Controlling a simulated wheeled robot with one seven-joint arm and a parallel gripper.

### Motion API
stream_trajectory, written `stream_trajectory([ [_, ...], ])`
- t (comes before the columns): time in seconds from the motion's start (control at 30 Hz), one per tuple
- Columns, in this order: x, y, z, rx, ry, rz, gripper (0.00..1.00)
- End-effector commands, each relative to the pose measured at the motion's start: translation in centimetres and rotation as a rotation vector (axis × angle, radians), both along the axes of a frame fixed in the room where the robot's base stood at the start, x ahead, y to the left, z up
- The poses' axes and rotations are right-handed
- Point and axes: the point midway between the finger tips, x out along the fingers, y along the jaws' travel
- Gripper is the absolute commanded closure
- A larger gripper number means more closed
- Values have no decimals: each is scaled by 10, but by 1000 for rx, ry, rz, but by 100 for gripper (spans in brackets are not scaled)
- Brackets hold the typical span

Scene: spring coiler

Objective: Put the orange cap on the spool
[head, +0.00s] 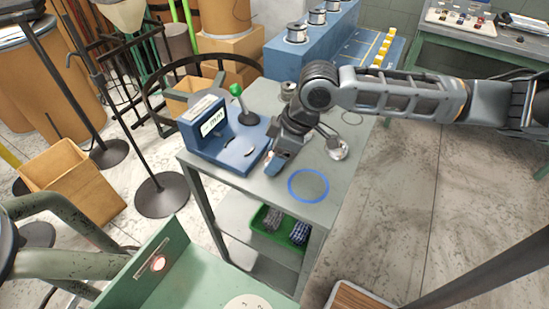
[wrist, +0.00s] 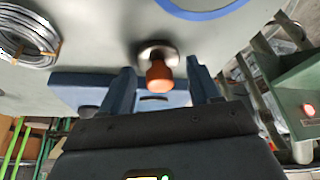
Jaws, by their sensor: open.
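The orange cap (wrist: 158,75) sits on a round metal piece in the wrist view, between the two fingers of my gripper (wrist: 163,88). The fingers are apart, with a gap showing on both sides of the cap. In the head view my gripper (head: 273,164) points down over the table beside the blue machine and mostly hides the cap. A coil of silver wire (wrist: 30,38) lies on the table; in the head view this coil (head: 337,150) is just right of my gripper. I cannot tell which item is the task's spool.
The blue machine (head: 213,125) with a display and a green-knobbed lever stands left of my gripper. A blue ring (head: 308,200) marks the table's front. Several wire spools (head: 297,33) stand on the blue cabinet behind. A green bin (head: 280,228) is on the shelf below.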

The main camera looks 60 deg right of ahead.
Motion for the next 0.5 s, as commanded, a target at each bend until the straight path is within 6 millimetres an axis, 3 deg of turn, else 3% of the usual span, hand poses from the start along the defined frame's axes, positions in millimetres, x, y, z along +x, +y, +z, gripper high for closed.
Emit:
stream_trajectory([
  [0.2,0,0,-1,0,0,1,38],
  [0.5,0,0,0,0,-1,1,67],
])
